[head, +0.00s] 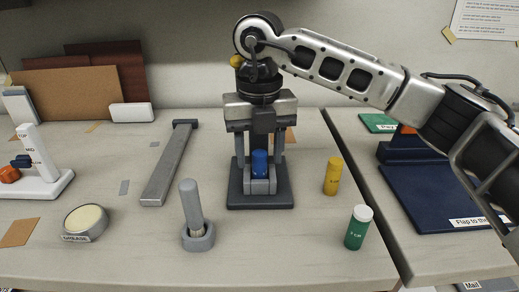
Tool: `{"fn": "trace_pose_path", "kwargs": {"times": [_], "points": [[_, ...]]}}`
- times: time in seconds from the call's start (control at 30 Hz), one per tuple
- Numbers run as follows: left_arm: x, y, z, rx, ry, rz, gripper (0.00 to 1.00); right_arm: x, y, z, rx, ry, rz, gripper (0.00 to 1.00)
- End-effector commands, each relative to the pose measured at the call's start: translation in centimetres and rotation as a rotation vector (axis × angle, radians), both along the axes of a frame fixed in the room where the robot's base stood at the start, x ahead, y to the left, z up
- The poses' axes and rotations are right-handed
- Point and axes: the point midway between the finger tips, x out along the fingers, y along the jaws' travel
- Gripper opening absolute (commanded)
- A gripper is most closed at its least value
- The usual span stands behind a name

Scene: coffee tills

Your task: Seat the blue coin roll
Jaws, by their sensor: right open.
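The blue coin roll (260,162) stands upright in the grey cradle (260,187) of a dark press (284,196) at the middle of the table. Its lower part is hidden by the cradle's front. My right arm reaches in from the right, and my right gripper (260,138) points down over the press, above and around the level of the roll's top. It is open. Gripper and press overlap, so I cannot tell whether a finger touches the roll. A yellow knob (236,61) shows beside my wrist. My left gripper is not in view.
A yellow roll (332,176) and a green white-capped roll (357,227) stand right of the press.

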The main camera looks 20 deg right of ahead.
Motion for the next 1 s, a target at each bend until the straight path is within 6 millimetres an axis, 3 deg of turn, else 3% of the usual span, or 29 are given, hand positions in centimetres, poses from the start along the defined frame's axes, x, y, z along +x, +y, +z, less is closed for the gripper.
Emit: {"fn": "trace_pose_path", "kwargs": {"times": [0.1,0.17,0.7,1.0], "points": [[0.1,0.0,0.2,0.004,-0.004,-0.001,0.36,0.0,0.0,0.0,0.0,0.0,0.0,0.49],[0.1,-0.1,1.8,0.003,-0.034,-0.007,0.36,0.0,0.0,0.0,0.0,0.0,0.0,0.49],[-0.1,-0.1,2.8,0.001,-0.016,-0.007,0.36,0.1,0.0,13.0,-0.001,-0.004,-0.002,0.49],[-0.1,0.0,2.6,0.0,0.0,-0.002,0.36,0.0,0.0,15.9,-0.001,-0.001,0.0,0.49]]}}
